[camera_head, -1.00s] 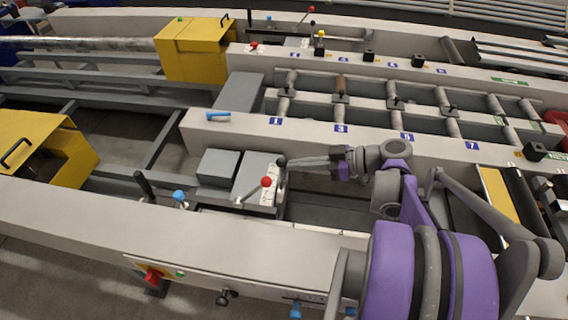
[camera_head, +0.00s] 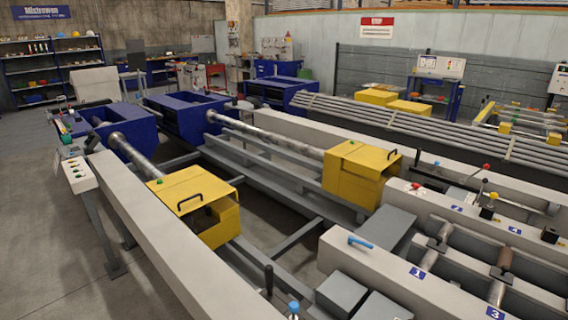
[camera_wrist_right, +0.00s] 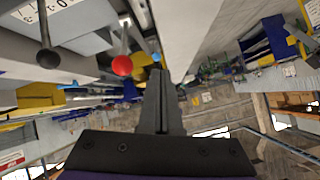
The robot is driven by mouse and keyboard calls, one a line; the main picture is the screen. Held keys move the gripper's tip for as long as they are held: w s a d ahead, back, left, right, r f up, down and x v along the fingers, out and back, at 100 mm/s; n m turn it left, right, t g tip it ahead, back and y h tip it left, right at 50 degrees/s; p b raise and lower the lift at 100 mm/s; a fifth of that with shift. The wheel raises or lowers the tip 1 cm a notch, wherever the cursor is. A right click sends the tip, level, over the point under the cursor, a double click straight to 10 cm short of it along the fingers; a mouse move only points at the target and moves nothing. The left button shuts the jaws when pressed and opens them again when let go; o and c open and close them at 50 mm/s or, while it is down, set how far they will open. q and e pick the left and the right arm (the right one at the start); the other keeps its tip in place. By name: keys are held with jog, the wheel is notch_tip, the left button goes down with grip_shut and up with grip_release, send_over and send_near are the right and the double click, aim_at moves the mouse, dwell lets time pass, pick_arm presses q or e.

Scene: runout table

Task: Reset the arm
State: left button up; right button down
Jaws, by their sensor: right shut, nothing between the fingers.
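My right gripper (camera_wrist_right: 160,105) shows in the right wrist view, its dark fingers shut together and empty. A lever with a red ball knob (camera_wrist_right: 122,65) is just up and left of the fingertips, apart from them. A lever with a black ball knob (camera_wrist_right: 48,58) is farther left, by a grey box with white markings. In the head view neither gripper shows. There, a black handle (camera_head: 268,278) and a blue knob (camera_head: 293,307) stand at the bottom, beside a grey box (camera_head: 340,294).
Two yellow covers (camera_head: 196,206) (camera_head: 358,172) sit over long bars that run back to blue housings (camera_head: 190,112). A blue handle (camera_head: 360,242) lies on the numbered beam. A long pale beam (camera_head: 165,245) runs along the near side, with open floor left of it.

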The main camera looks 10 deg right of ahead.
jog(key=s+a+f+m+g+h+p, duration=0.1)
jog(key=s+a+h, duration=0.1)
jog(key=a, duration=0.3)
jog(key=s+a+f+m+g+h+p, duration=0.1)
jog(key=s+a+m+h+p, duration=0.1)
jog(key=a+h, duration=0.3)
jog(key=shift+s+a+f+m+g, duration=0.3)
jog(key=shift+s+a+f+g, duration=0.15)
jog(key=shift+s, duration=0.35)
